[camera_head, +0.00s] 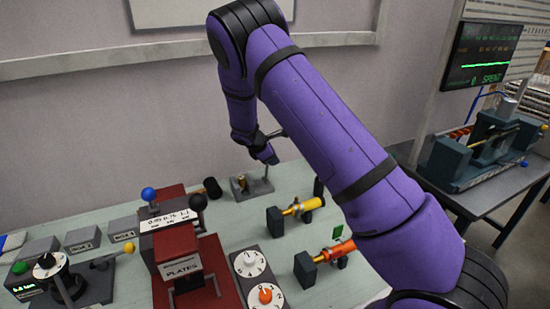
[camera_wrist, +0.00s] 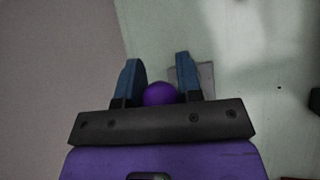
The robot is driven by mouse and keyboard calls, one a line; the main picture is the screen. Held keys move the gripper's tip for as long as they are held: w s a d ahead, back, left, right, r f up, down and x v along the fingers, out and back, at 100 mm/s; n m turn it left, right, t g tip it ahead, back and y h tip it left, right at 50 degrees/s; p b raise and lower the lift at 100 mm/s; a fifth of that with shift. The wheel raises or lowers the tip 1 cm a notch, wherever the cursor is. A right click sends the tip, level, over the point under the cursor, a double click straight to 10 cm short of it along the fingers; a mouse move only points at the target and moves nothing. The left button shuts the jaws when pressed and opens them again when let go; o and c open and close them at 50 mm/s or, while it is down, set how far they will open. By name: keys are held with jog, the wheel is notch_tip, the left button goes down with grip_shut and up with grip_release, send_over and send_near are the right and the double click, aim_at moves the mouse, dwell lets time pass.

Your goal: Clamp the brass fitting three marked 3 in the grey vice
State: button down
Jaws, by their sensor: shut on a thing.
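The grey vice (camera_head: 246,193) is a small block with an upright post on the green bench, towards the back. A small brass piece (camera_head: 241,182) shows at its left; no number is readable on it. My gripper (camera_head: 270,158) is just above the vice, beside the top of the post. In the wrist view, my gripper's two blue fingers (camera_wrist: 158,70) stand on either side of a purple ball knob (camera_wrist: 160,94), and they are shut on it. A grey plate (camera_wrist: 206,76), perhaps the vice's base, shows partly behind the right finger. The head view does not show the knob.
A yellow tube (camera_head: 302,206) and an orange tube (camera_head: 334,252) lie on dark stands right of the vice. A red press (camera_head: 178,268), dials (camera_head: 250,263) and a black cylinder (camera_head: 212,187) stand to the front and left. A screen (camera_head: 484,58) reads "SPENT".

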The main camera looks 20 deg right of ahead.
jog(key=shift+a+r+h, duration=0.1)
jog(key=shift+a+h, duration=0.25)
jog(key=shift+h, duration=0.05)
jog(key=c, duration=0.8)
grip_release()
jog(key=shift+a, duration=0.1)
jog(key=v, duration=1)
jog(key=shift+a+r, duration=0.2)
jog(key=shift+r, duration=0.05)
